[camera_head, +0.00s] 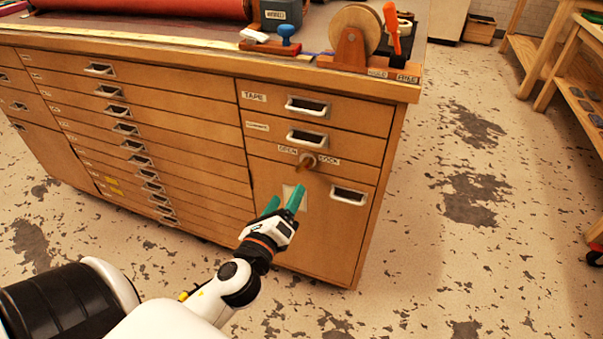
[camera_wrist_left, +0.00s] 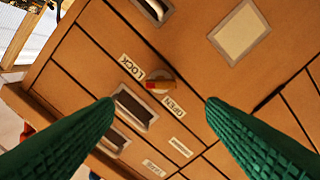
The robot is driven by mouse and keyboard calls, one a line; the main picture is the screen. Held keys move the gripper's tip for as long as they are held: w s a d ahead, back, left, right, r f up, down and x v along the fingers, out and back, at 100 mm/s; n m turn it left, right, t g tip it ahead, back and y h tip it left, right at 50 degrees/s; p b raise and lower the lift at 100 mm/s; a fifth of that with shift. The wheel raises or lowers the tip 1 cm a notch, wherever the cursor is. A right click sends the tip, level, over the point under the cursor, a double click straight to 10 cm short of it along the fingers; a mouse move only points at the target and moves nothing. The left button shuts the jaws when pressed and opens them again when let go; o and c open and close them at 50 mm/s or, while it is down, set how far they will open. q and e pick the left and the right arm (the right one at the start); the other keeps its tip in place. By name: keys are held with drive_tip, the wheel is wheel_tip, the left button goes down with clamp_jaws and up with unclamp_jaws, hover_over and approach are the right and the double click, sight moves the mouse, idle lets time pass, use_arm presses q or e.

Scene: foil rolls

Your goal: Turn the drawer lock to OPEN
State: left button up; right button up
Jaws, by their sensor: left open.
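The drawer lock (camera_head: 307,161) is a round plate with a small brown knob on the right column of the wooden cabinet. The OPEN label (camera_head: 287,149) is on its left and the LOCK label (camera_head: 328,160) on its right in the head view. In the left wrist view the lock (camera_wrist_left: 160,86) shows between the fingers, with the LOCK label (camera_wrist_left: 132,67) and OPEN label (camera_wrist_left: 173,107) on either side. The exact pointing of the knob is hard to tell. My left gripper (camera_head: 283,198) is open and empty, below the lock and apart from it. My right gripper is not in view.
Drawer handles (camera_head: 306,106) stick out above the lock, and another handle (camera_head: 349,196) is below right. The cabinet top (camera_head: 200,40) holds a tape dispenser (camera_head: 350,40), a blue-knobbed stamp (camera_head: 288,40) and a red roll (camera_head: 160,8).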

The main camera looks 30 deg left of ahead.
sight(302, 169)
use_arm(q)
drive_tip(key=x, duration=0.9)
drive_tip(key=shift+w+a, duration=0.2)
drive_tip(key=shift+w, duration=0.4)
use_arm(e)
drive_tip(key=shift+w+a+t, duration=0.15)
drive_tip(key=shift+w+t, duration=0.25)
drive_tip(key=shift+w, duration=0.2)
use_arm(q)
drive_tip(key=c, duration=1)
